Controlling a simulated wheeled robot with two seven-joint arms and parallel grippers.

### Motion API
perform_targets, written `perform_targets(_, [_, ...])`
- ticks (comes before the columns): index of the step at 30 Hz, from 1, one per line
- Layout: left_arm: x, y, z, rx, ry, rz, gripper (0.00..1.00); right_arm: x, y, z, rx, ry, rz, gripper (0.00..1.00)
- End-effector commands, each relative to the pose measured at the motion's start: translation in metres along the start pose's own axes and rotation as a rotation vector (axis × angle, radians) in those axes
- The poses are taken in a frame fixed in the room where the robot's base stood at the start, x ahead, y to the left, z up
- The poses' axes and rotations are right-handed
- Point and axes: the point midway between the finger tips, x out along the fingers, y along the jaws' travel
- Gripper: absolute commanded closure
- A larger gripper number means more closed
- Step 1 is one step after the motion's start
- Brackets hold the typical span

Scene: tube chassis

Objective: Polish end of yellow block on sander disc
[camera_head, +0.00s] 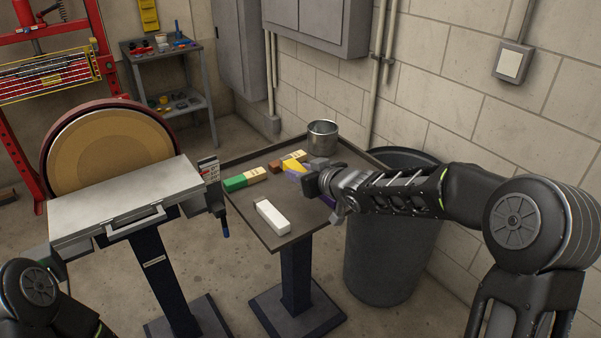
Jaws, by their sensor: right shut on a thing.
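The sander disc (108,148) is a large tan round face at the left, behind a flat grey work rest (125,197). The yellow block (293,165) shows only in part above the small table at the centre. My right gripper (308,181) reaches in from the right and is shut on the yellow block; its fingers and wrist hide most of it. I cannot tell whether the block touches the tabletop. The block is well apart from the disc. Of my left arm only a dark joint shows at the lower left; its gripper is out of view.
The small table (261,222) also carries a white block (272,217), a green and cream block (244,179), a brown and cream block (288,161) and a metal cup (322,138). A dark bin (385,255) stands behind my right arm. A gap separates table and sander.

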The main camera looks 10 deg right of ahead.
Motion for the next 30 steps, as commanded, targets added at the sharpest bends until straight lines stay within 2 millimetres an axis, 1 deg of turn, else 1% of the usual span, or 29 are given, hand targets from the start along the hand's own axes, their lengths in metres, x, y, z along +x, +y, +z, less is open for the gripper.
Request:
perform_targets(7, [0.000, 0.000, 0.000, 0.000, 0.000, 0.000, 1.00, -0.001, -0.003, 0.000, 0.001, 0.003, -0.001, 1.00])
perform_targets(11, [0.000, 0.000, 0.000, 0.000, 0.000, 0.000, 1.00, -0.003, -0.013, 0.006, 0.003, 0.003, 0.003, 1.00])
perform_targets(14, [0.000, 0.000, 0.000, 0.000, 0.000, 0.000, 1.00, -0.007, -0.022, 0.015, 0.011, 0.002, 0.019, 1.00])
perform_targets(18, [0.000, 0.000, 0.000, 0.000, 0.000, 0.000, 1.00, -0.017, -0.028, 0.034, 0.034, 0.000, 0.074, 1.00])
perform_targets(20, [0.000, 0.000, 0.000, 0.000, 0.000, 0.000, 1.00, -0.023, -0.027, 0.046, 0.050, 0.000, 0.113, 1.00])
perform_targets(23, [0.000, 0.000, 0.000, 0.000, 0.000, 0.000, 1.00, -0.036, -0.021, 0.071, 0.082, -0.004, 0.196, 1.00])
perform_targets(24, [0.000, 0.000, 0.000, 0.000, 0.000, 0.000, 1.00, -0.043, -0.017, 0.084, 0.098, -0.005, 0.235, 1.00])
perform_targets(25, [0.000, 0.000, 0.000, 0.000, 0.000, 0.000, 1.00, -0.047, -0.014, 0.091, 0.106, -0.004, 0.257, 1.00])
perform_targets(27, [0.000, 0.000, 0.000, 0.000, 0.000, 0.000, 1.00, -0.055, -0.010, 0.101, 0.120, -0.001, 0.294, 1.00])
perform_targets(30, [0.000, 0.000, 0.000, 0.000, 0.000, 0.000, 1.00, -0.059, -0.007, 0.108, 0.129, 0.002, 0.317, 1.00])
